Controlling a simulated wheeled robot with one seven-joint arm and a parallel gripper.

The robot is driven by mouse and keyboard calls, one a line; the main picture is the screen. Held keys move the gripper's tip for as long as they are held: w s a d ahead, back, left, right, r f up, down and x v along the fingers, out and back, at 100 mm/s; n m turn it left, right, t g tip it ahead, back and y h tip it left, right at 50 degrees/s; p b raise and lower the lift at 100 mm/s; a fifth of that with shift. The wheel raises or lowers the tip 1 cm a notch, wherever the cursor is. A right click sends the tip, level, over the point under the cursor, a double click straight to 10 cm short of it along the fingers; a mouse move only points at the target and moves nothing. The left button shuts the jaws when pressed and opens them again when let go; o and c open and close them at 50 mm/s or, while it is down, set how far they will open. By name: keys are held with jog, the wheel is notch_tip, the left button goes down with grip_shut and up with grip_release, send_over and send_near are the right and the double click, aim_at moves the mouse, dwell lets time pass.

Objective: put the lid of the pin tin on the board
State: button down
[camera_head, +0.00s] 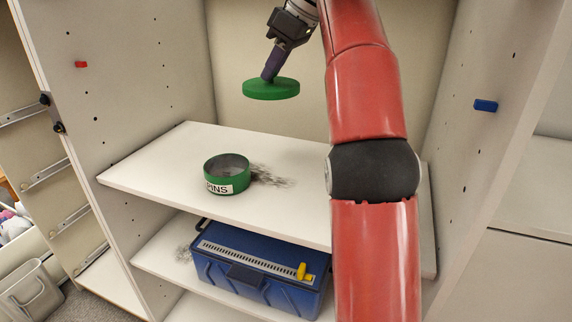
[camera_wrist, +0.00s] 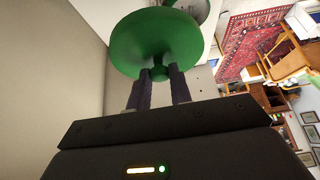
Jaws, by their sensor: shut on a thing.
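The green round lid (camera_head: 271,89) is held in the air above the upper shelf board (camera_head: 150,170). My gripper (camera_head: 269,75) is shut on the lid from above. The green pin tin (camera_head: 227,176), with a label reading PINS, stands open and upright on the board, below and left of the lid. The lid and the board are well apart.
A blue box (camera_head: 255,268) with a yellow piece (camera_head: 302,271) on top stands on the lower shelf. Cabinet walls bound both sides. The board's left part is clear; my red arm covers its right part.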

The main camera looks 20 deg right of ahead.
jog(key=shift+s+d+r, duration=0.1)
jog(key=shift+d+r, duration=0.1)
jog(key=shift+d, duration=0.25)
jog(key=b, duration=0.5)
send_over(281, 172)
notch_tip(281, 172, down, 20)
jog(key=shift+s+a+r, duration=0.1)
jog(key=c, duration=1.7)
grip_release()
jog(key=shift+f, duration=0.2)
jog(key=o, duration=0.4)
jog(key=shift+r, duration=0.1)
